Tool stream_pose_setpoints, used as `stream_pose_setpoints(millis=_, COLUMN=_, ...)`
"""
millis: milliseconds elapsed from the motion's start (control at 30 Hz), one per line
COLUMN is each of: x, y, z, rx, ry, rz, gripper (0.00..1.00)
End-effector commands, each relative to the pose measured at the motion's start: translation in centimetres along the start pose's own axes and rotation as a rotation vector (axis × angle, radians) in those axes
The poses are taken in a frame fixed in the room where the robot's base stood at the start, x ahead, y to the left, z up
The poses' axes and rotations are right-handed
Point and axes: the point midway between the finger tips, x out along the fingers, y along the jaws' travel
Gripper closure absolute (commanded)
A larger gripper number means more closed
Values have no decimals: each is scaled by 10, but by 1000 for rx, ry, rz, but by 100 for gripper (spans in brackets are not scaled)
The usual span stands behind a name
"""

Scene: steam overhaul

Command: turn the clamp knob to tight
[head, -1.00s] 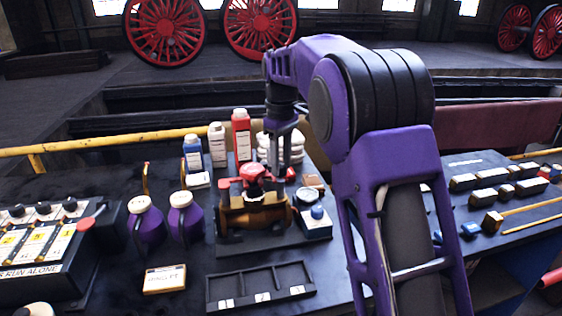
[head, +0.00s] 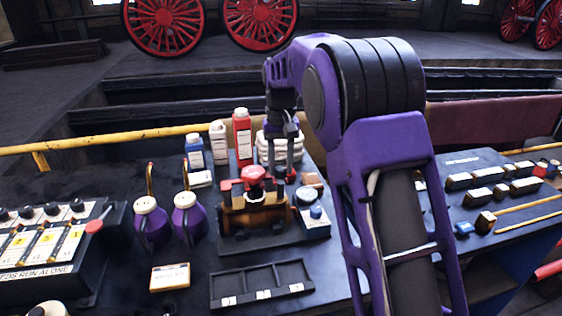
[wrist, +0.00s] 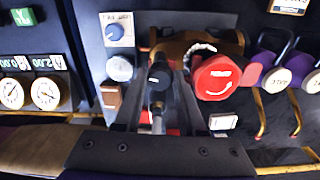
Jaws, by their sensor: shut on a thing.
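In the head view my gripper (head: 283,160) points down behind and right of a red cap (head: 253,174). The red cap, with white lettering and a curved white arrow, shows right of the fingers in the wrist view (wrist: 216,77). It sits on a brass-brown body (head: 250,215). The knob's tightness cannot be read.
Purple jugs (head: 187,216) and bottles (head: 242,135) stand left and behind. A small box with a blue knob (head: 316,222) is close on the right. A divided black tray (head: 262,284) lies in front.

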Motion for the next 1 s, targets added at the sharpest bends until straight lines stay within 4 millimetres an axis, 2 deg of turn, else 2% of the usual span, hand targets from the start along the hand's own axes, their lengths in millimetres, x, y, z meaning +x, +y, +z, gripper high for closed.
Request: stream_pose_setpoints(millis=1000, x=-1, y=-1, z=-2, rx=960, ry=5, rz=-1, gripper=100)
